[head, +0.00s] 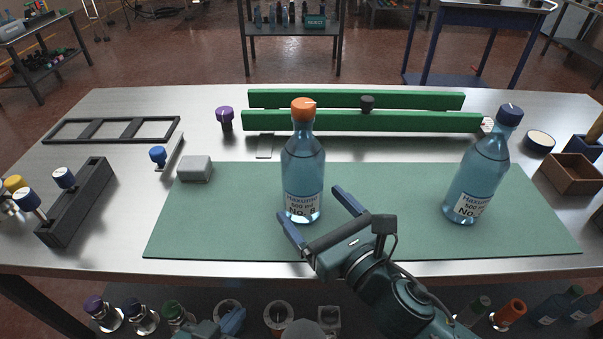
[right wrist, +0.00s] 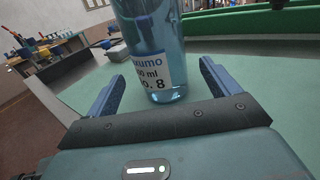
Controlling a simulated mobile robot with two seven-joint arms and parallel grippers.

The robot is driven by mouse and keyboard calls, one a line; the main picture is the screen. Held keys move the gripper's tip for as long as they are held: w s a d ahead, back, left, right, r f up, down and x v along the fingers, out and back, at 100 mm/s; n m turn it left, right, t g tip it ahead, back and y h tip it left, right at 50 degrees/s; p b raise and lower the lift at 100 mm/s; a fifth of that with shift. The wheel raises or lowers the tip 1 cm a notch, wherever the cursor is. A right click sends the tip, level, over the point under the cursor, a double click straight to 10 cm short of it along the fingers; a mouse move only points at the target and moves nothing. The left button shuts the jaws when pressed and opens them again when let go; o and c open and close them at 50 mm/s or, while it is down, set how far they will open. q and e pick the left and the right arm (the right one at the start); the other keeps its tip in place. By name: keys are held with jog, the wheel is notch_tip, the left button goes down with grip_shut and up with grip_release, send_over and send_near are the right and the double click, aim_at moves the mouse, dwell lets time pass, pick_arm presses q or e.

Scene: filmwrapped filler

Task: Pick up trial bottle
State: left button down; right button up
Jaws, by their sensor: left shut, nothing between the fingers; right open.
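A clear blue bottle with an orange cap (head: 303,160), labelled No. 8, stands upright on the green mat (head: 380,235). It also shows in the right wrist view (right wrist: 150,45). A similar bottle with a dark blue cap (head: 478,175) stands on the mat at the right; its number is hard to read. My right gripper (head: 308,203) is open and low over the mat. Its fingers point at the No. 8 bottle, one to each side of its lower part, with visible gaps. My left gripper (head: 232,320) is shut and empty at the bottom edge, below the table front, partly cut off.
Green rails (head: 370,120) lie behind the bottles. A grey block (head: 195,169) sits at the mat's left corner. A dark rack (head: 75,205) with capped pieces stands at the left, a wooden box (head: 572,175) at the right. The mat between the two bottles is clear.

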aim_at(297, 187)
jog(key=x, duration=0.6)
jog(key=shift+w+a, duration=0.1)
jog(key=shift+w, duration=0.15)
jog(key=c, duration=1.2)
jog(key=shift+r, duration=0.15)
jog(key=shift+c, duration=0.2)
